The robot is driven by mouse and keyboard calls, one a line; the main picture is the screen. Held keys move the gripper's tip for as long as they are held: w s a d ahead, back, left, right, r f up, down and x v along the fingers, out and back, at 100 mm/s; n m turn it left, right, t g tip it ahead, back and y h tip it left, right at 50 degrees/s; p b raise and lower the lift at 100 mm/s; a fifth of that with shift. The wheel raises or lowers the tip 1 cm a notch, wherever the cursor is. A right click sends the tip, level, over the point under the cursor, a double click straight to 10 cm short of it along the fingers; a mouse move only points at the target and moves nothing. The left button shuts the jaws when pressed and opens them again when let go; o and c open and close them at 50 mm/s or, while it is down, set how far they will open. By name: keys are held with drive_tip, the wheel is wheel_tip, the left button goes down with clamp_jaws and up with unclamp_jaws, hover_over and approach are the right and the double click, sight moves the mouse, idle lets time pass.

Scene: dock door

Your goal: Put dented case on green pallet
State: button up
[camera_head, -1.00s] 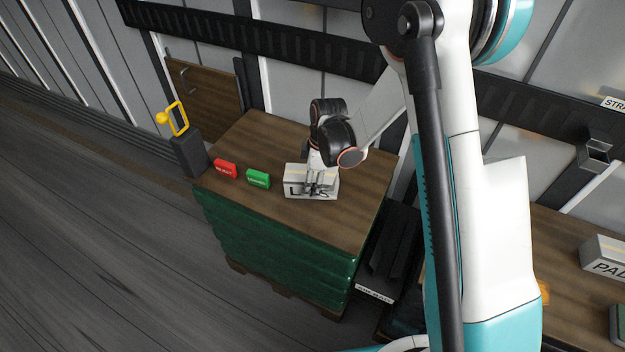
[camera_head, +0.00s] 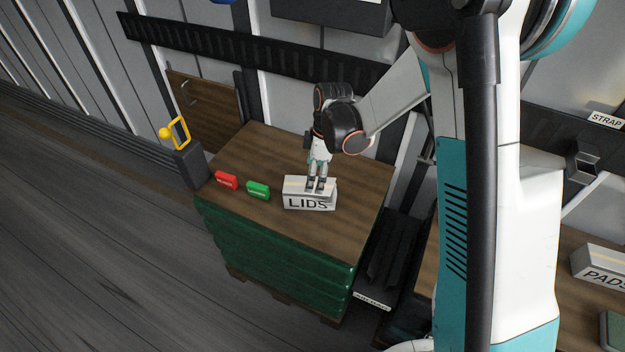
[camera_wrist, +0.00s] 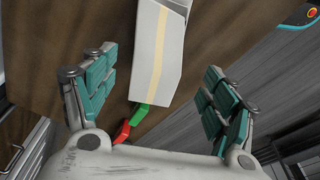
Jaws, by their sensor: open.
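A pale grey case (camera_head: 309,203) with a yellow-beige stripe and the label "LIDS" rests upright on the wooden top of the green-sided pallet stack (camera_head: 275,255). It also shows in the wrist view (camera_wrist: 158,70), where its end near my gripper looks skewed. My gripper (camera_head: 316,189) is just above the case and looks empty. In the wrist view its two teal-padded fingers (camera_wrist: 160,65) are spread wide on either side of the case, apart from it. The head view does not show clearly how far the fingertips clear the case.
A red block (camera_head: 226,180) and a green block (camera_head: 258,190) lie left of the case. A dark post with a yellow handle (camera_head: 180,132) stands at the stack's left. At right, a bench holds a "PADS" box (camera_head: 600,265).

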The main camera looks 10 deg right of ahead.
drive_tip(key=shift+s+d+r+p, duration=0.1)
drive_tip(key=shift+d+r+p, duration=0.1)
drive_tip(key=shift+r, duration=0.85)
drive_tip(key=shift+s+d+r+p, duration=0.1)
drive_tip(key=shift+d+r+p, duration=0.1)
drive_tip(key=shift+r, duration=0.8)
drive_tip(key=s+d+r+m+t, duration=0.2)
drive_tip(key=s+d+r+m, duration=0.15)
drive_tip(key=s+r, duration=0.2)
drive_tip(key=s+d+r+m+t+h, duration=0.1)
drive_tip(key=s+d+r+m, duration=0.1)
drive_tip(key=s+r+m, duration=0.4)
drive_tip(key=s+d+r+m+t, duration=0.2)
drive_tip(key=s+r, duration=0.2)
drive_tip(key=r, duration=0.3)
drive_tip(key=s+d+r+m+t, duration=0.1)
drive_tip(key=s+d+m, duration=0.1)
drive_tip(key=s+m, duration=0.2)
drive_tip(key=s, duration=0.3)
drive_tip(key=shift+s+d+t+h, duration=0.15)
drive_tip(key=shift+d+t+h, duration=0.2)
drive_tip(key=shift+t+h, duration=0.05)
